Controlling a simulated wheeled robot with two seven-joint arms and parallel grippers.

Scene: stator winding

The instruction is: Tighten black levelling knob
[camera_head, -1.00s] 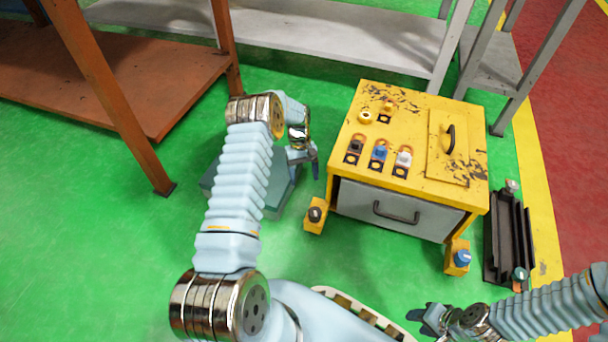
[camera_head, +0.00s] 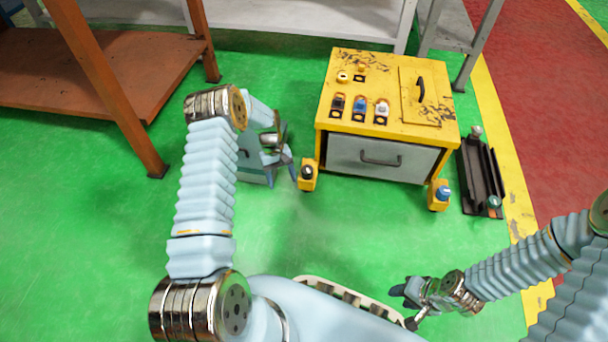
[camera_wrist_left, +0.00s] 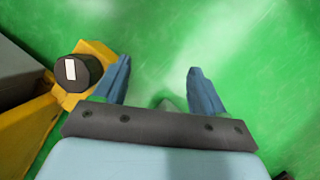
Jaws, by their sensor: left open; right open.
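The black levelling knob (camera_head: 307,172) sits on a yellow foot at the front left corner of the yellow cabinet (camera_head: 335,117). In the left wrist view the knob (camera_wrist_left: 78,72) has a white mark on top and lies just left of the fingers. My left gripper (camera_head: 287,161) is open and empty, beside the knob on its left in the head view. Its two blue fingers (camera_wrist_left: 160,75) point over bare green floor and do not surround the knob. My right gripper (camera_head: 404,307) is open and empty, low in the head view, away from the cabinet.
A blue knob (camera_head: 443,191) is on the front right foot. The cabinet has a grey drawer (camera_head: 378,160) and several small fittings on top. A dark metal rack (camera_head: 482,178) stands to its right. An orange shelf (camera_head: 100,75) is at left. The floor in front is clear.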

